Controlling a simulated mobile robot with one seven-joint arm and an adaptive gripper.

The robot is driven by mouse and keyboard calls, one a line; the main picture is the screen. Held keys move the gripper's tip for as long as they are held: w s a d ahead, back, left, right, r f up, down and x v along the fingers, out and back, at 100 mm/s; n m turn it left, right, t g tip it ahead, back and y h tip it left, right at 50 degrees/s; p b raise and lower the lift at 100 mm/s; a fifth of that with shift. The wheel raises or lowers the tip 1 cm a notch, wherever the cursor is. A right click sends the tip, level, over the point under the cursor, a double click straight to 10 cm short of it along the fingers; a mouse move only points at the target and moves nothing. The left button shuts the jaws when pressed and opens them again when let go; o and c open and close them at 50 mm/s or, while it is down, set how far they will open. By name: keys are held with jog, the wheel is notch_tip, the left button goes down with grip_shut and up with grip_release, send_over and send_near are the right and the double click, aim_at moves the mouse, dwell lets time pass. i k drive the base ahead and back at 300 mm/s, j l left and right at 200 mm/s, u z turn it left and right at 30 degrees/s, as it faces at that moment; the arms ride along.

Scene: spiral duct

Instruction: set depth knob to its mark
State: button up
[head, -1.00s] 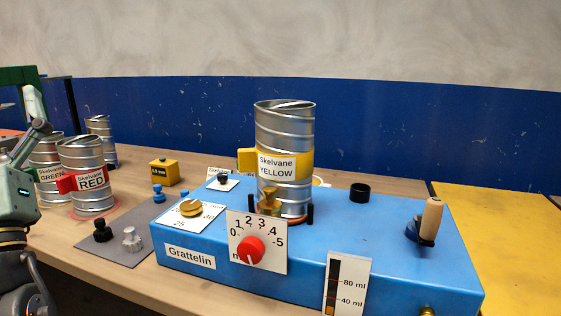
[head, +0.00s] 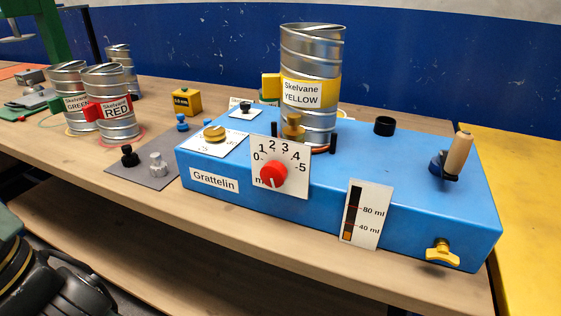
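The red knob (head: 273,174) sits on a white dial plate (head: 297,185) on the front of the blue Grattelin machine (head: 400,190). The plate carries numbers 0 to 5 in an arc over the knob, and letters partly hidden at its lower left. A white line on the knob points roughly downward, away from the numbers. I cannot make out a separate target mark on the dial. My gripper is not in view; only dark parts of my arm show at the lower left, well apart from the knob.
A silver Skelvane YELLOW can (head: 312,60) stands on the machine behind the dial. A brass knob (head: 214,133), a wooden-handled crank (head: 458,155) and a level gauge (head: 366,215) are nearby. GREEN and RED cans (head: 112,125) stand left. Space before the dial is clear.

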aim_at(275, 174)
jog(key=j+z, duration=0.2)
jog(key=j, duration=0.65)
jog(key=j+z, duration=0.2)
jog(key=j, duration=0.65)
jog(key=j+z, duration=0.2)
jog(key=j, duration=0.6)
jog(key=k, duration=0.05)
